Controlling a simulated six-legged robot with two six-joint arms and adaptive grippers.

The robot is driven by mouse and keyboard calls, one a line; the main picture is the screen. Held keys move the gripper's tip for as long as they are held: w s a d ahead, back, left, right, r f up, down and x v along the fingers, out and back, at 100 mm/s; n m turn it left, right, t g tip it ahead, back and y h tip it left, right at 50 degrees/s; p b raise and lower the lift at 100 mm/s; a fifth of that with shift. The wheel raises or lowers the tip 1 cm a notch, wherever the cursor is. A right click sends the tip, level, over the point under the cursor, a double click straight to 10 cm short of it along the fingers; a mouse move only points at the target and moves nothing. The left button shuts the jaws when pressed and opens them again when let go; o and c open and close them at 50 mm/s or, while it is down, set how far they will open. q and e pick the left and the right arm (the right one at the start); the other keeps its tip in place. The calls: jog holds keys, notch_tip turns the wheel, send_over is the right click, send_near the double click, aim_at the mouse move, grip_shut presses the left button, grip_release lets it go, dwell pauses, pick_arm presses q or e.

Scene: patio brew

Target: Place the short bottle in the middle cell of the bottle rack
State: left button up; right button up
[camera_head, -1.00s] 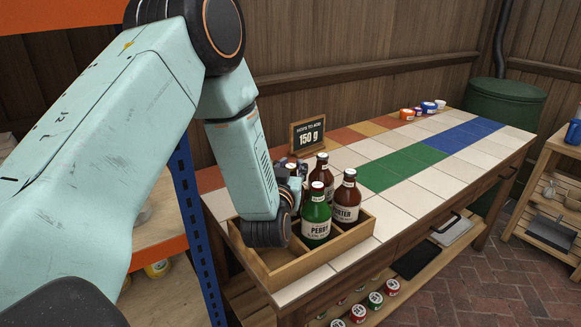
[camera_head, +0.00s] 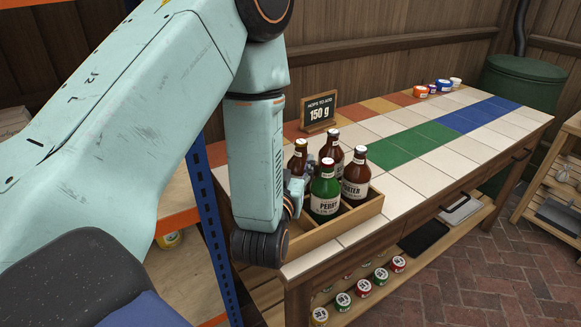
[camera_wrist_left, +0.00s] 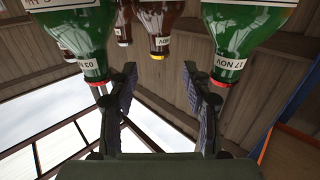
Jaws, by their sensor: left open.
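The wooden bottle rack (camera_head: 345,222) stands on the near end of the tiled table. A green PERRY bottle (camera_head: 325,192) and a brown PORTER bottle (camera_head: 355,182) stand in it. Two more brown bottles (camera_head: 299,157) (camera_head: 331,150) stand behind them. I cannot tell for sure which is the short bottle. My left gripper (camera_head: 296,190) is open at the rack's left side, beside the PERRY bottle. In the left wrist view, the open fingers (camera_wrist_left: 165,95) have an empty gap between them. Green bottles show beyond the left finger (camera_wrist_left: 75,35) and right finger (camera_wrist_left: 240,30). My right gripper is out of view.
A sign reading 150 g (camera_head: 319,112) stands behind the rack. Coloured tiles and pale tiles right of the rack are clear. Small tubs (camera_head: 443,86) sit at the table's far end. A blue shelf post (camera_head: 208,225) is close to my left arm.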

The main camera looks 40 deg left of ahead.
pick_arm(q)
jog(key=shift+v, duration=1.3)
